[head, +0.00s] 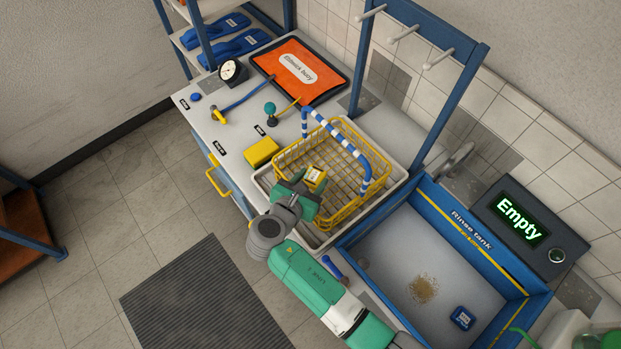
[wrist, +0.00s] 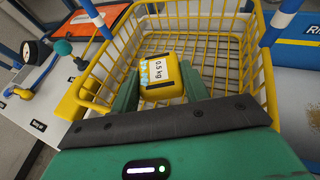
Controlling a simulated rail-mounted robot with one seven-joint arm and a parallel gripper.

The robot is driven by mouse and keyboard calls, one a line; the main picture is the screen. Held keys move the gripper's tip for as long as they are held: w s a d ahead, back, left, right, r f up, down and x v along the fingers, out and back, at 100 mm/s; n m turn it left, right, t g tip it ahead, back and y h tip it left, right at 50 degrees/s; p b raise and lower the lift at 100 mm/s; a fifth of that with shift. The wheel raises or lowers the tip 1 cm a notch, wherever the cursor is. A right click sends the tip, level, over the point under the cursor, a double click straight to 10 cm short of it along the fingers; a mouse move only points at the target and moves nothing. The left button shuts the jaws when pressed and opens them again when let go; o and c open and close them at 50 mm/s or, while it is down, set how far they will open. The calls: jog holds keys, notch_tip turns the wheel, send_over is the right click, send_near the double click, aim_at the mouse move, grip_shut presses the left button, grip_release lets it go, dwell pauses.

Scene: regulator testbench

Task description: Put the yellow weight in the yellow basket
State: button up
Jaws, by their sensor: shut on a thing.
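The yellow weight (wrist: 162,88) has a white label reading 0.5 kg in the wrist view; it also shows in the head view (head: 315,176). My gripper (head: 304,190) is shut on it, with a green finger on each side in the wrist view (wrist: 158,92). The yellow wire basket (head: 357,203) has a blue and white striped handle (head: 338,137) and stands in a pale tray. The weight is held over the near part of the basket opening. I cannot tell whether it touches the basket floor.
A yellow block (head: 261,152) lies left of the basket. The blue-edged rinse tank (head: 400,250) is to the right, with an "Empty" display (head: 519,217) behind it.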

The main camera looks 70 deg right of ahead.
jog(key=shift+f, duration=0.2)
jog(key=o, duration=1.3)
jog(key=shift+f, duration=0.15)
jog(key=shift+o, duration=0.2)
jog(key=shift+r, duration=0.4)
jog(key=v, duration=1.2)
jog(key=shift+r, duration=0.45)
